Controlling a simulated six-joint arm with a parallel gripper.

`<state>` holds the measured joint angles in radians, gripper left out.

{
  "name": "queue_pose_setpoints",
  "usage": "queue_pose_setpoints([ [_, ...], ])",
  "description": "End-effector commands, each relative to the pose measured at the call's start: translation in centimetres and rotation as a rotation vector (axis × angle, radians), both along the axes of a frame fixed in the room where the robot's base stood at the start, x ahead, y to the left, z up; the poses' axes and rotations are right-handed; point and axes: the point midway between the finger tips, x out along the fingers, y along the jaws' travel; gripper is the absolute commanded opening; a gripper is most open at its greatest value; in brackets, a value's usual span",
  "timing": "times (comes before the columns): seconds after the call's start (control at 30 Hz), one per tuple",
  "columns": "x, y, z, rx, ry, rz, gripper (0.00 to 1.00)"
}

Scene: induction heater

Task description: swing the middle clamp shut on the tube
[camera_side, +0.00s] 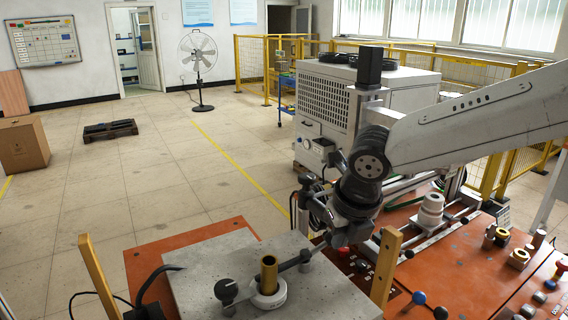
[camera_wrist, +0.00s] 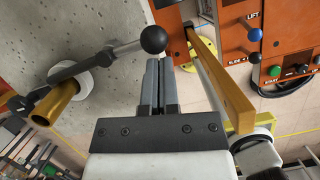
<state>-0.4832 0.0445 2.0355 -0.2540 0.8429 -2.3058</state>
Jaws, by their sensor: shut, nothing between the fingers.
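The brass tube (camera_side: 268,274) stands upright in a white ring (camera_side: 271,299) on the grey slab; it also shows in the wrist view (camera_wrist: 56,102). The clamp's dark arm (camera_side: 290,264) reaches from the right to the tube, and a dark knob (camera_side: 227,290) sits on the tube's other side. I cannot tell whether the arm presses on the tube. In the wrist view, the clamp's bar (camera_wrist: 118,51) ends in a black ball (camera_wrist: 153,39), close in front of my fingertips. My gripper (camera_wrist: 160,65) is shut and empty; contact with the ball is unclear.
The yellow posts (camera_side: 385,266) (camera_side: 100,279) stand either side of the grey slab (camera_side: 200,262). The orange control panel (camera_wrist: 270,35) with levers and buttons lies to the right in the wrist view. A white cabinet (camera_side: 325,95) stands behind my arm.

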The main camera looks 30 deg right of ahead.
Motion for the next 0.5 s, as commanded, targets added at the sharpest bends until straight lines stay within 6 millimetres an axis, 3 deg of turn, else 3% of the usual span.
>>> queue_pose_setpoints([
  [0.27,-1.4,0.2,0.3,0.001,0.000,0.001,0.00],
  [0.5,-4.2,0.7,0.9,0.001,-0.001,0.003,0.00],
])
